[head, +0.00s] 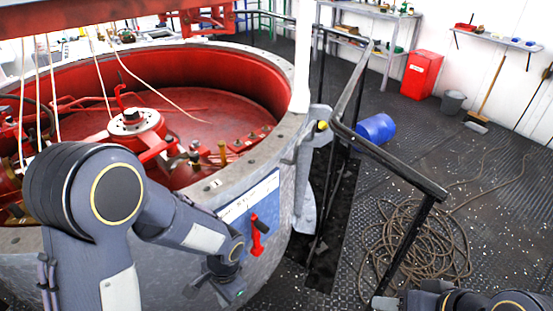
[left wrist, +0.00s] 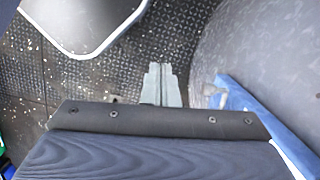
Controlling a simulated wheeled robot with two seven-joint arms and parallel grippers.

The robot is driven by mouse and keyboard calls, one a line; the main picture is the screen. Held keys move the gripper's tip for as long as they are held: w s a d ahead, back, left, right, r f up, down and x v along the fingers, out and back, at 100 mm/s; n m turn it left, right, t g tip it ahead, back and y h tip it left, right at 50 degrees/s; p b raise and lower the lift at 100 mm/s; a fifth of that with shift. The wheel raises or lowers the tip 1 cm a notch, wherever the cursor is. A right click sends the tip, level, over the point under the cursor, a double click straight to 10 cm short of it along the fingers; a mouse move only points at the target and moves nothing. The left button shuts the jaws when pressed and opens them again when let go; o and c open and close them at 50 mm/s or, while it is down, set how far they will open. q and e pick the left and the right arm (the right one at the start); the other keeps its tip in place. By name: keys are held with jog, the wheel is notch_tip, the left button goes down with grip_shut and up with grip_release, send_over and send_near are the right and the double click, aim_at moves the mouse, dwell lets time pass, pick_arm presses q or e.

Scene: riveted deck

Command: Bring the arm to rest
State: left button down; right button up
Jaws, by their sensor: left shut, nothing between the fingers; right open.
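My left arm (head: 110,205) comes in from the left in the head view, bent over the rim of the big round tank. Its wrist hangs down in front of the tank's outer wall, with the left gripper (head: 208,287) low near the wall and partly hidden. In the left wrist view the left gripper's fingers (left wrist: 161,85) are together with nothing between them, over the dark deck. My right arm (head: 470,301) shows only at the bottom right edge; its gripper (head: 386,302) is open, small and partly cut off.
The round tank (head: 297,125) has a red inside with machinery. A blue panel (head: 247,203) with a red handle (head: 258,235) is on its outer wall, right of my left wrist.

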pick_arm(q)
jog(key=s+a+r+n+t+h+p, duration=0.1)
jog(key=s+a+r+n+t+p, duration=0.1)
jog(key=r, duration=0.7)
jog(key=s+a+r+n+t+h+p, duration=0.2)
jog(key=s+a+r+n, duration=0.1)
jog(key=r, duration=0.5)
jog(key=s+a+r+n+t+h+p, duration=0.2)
jog(key=s+r+n, duration=0.3)
jog(key=r, duration=0.4)
jog(key=shift+a+r+n+t+p, duration=0.3)
jog(key=shift+a+t+p, duration=0.05)
jog(key=shift+t, duration=0.05)
pick_arm(e)
notch_tip(320, 180, up, 7)
jog(key=shift+w+f, duration=0.15)
jog(key=shift+w, duration=0.3)
